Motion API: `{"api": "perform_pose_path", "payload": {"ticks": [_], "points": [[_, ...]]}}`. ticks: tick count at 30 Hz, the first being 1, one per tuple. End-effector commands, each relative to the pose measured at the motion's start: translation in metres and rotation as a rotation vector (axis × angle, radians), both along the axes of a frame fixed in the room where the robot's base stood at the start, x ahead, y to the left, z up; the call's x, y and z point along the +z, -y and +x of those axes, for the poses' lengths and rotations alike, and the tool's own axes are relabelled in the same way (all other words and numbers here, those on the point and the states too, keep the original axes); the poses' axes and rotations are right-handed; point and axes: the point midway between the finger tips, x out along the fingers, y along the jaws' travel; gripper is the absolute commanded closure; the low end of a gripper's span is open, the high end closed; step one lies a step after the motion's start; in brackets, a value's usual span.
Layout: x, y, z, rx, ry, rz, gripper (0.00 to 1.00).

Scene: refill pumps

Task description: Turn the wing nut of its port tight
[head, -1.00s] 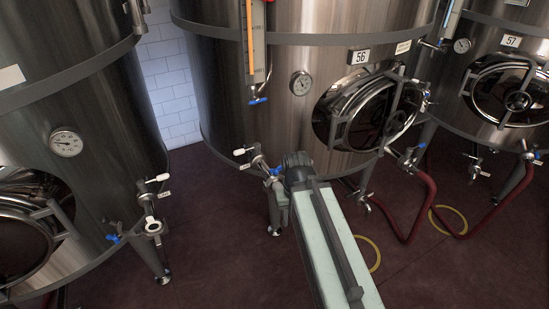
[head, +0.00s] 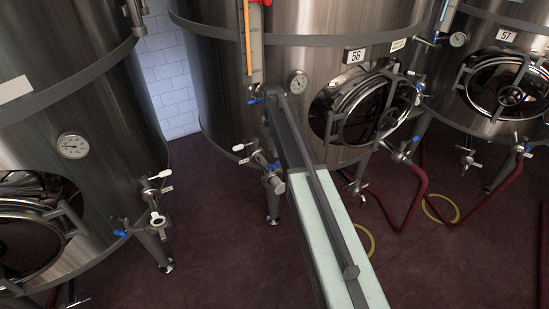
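Tank 56 (head: 225,75) stands in the middle with an oval hatch port (head: 345,105) closed by a dark shiny door. A grey bar crosses this door, with a fastening near its middle; I cannot make out a wing nut's shape or how tight it is. A small valve outlet (head: 261,158) with white and blue handles sits low on the tank's front left, partly behind my arm. My arm rises from the bottom right to the tank's front, left of the hatch. My gripper cannot be made out; the arm may hide it.
A tank with a round gauge (head: 73,145) stands at left, and tank 57 (head: 480,60) at right. Red hoses (head: 418,195) and a yellow ring (head: 440,209) lie on the dark floor. Floor between the left tank and my arm is clear.

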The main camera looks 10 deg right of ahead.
Motion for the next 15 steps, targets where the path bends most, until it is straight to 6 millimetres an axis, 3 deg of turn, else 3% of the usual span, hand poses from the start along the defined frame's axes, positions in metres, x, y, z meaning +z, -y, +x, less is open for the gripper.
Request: {"api": "perform_pose_path", "payload": {"ticks": [8, 15], "points": [[-0.009, 0.000, 0.002, 0.026, 0.000, 0.000, 0.67], [-0.047, 0.001, 0.001, 0.024, 0.000, 0.000, 0.67]]}}
